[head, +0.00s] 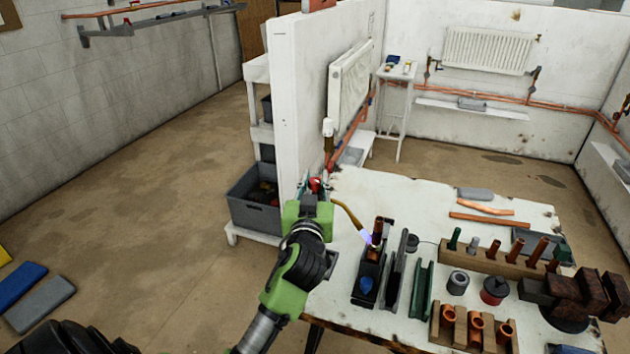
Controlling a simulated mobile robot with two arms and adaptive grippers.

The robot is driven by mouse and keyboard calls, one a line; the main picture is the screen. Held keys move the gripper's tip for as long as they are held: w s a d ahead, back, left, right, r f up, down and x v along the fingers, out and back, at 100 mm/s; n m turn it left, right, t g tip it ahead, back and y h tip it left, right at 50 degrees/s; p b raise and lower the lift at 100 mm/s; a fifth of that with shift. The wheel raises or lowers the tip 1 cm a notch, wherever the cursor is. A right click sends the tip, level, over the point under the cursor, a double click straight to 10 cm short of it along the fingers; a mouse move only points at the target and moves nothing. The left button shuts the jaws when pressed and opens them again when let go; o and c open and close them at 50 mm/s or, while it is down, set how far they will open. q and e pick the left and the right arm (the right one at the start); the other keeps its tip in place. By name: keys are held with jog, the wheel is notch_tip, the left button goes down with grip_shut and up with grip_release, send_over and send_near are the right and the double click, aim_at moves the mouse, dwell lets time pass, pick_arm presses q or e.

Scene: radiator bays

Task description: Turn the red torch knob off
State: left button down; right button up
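My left gripper (315,188) is at the left edge of the workbench (345,290), its green body seen from behind. Its fingers are small and mostly hidden, so I cannot tell whether they are open or shut. The red torch knob (316,184) shows as a small red spot right at the fingertips; I cannot tell whether they touch it. The torch's brass tube (348,212) curves out to the right of the gripper. A pale violet-blue flame (365,237) shows at its tip, beside an upright copper pipe (377,230). The torch body is hidden. My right gripper is not in view.
A white partition wall (300,110) rises just behind the gripper. A grey bin (255,205) is on the shelf at left. Open floor lies left.

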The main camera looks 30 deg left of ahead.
pick_arm(q)
jog(key=shift+r+m+t+h+p, duration=0.15)
jog(key=shift+m+t+h+p, duration=0.25)
jog(key=shift+p, duration=0.3)
jog(key=m+t+h+p, duration=0.1)
jog(key=m+h+p, duration=0.2)
jog(key=h, duration=0.2)
jog(key=shift+a, duration=0.15)
jog(key=m+h+p, duration=0.1)
jog(key=m+h, duration=0.1)
jog(key=shift+h, duration=0.3)
jog(key=m+h, duration=0.1)
jog(key=h, duration=0.1)
jog(key=shift+m+h, duration=0.3)
jog(key=shift+h, duration=0.1)
jog(key=m+h, duration=0.1)
jog(key=m+h+b, duration=0.1)
jog(key=h, duration=0.1)
jog(key=shift+f+g+b, duration=0.3)
jog(key=shift+r+m+g+h+b, duration=0.15)
jog(key=shift+m+g+h+b, duration=0.75)
jog(key=shift+m+h+b, duration=0.8)
jog(key=shift+n, duration=0.4)
